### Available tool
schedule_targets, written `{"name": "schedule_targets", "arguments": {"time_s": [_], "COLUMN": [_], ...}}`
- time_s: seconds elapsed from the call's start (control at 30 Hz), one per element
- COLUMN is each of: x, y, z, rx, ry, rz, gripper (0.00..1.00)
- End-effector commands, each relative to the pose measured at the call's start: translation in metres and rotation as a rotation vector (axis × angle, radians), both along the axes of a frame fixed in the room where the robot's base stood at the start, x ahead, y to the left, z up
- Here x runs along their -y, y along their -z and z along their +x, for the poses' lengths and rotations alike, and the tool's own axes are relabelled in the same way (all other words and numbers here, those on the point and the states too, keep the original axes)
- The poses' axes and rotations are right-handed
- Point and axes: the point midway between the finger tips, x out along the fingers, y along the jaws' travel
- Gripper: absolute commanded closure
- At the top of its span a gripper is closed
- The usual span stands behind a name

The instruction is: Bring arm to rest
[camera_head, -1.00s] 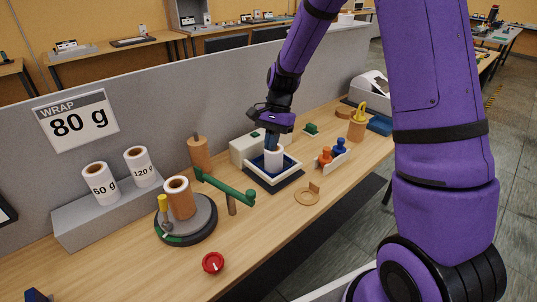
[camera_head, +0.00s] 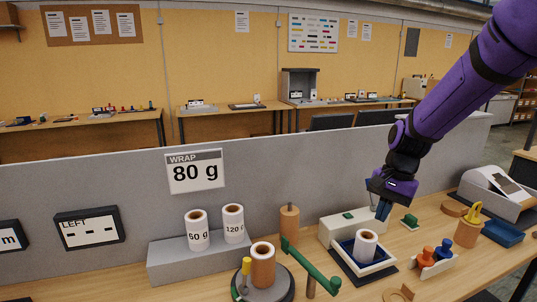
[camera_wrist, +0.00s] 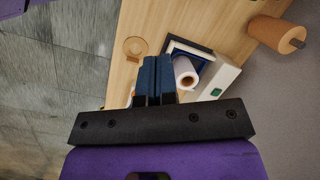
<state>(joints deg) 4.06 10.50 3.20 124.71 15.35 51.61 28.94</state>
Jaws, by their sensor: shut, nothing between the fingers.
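My gripper (camera_head: 383,211) hangs above the back of the bench in the head view, with its blue fingers together and nothing between them. In the wrist view the shut fingers (camera_wrist: 152,78) point toward the bench. A white roll (camera_head: 366,245) stands in a square white-rimmed tray (camera_head: 350,262), below and left of the gripper. The roll also shows in the wrist view (camera_wrist: 184,74), just right of the fingers and apart from them. My purple arm comes in from the upper right.
A cream box (camera_head: 340,230) with a green button stands behind the tray. An orange peg and a blue peg (camera_head: 444,250) stand to the right. A turntable (camera_head: 274,293) with a brown roll and a green bar (camera_head: 313,266) are at left. A grey partition (camera_head: 120,185) runs behind.

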Motion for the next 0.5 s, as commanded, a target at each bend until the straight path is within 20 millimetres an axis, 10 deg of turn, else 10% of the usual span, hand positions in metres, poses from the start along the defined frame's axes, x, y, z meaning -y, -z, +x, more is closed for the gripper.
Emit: {"name": "schedule_targets", "arguments": {"time_s": [0.5], "x": [0.011], "y": [-0.109], "z": [-0.105], "rx": [0.316], "ry": [-0.320], "rz": [-0.129], "gripper": [1.00]}}
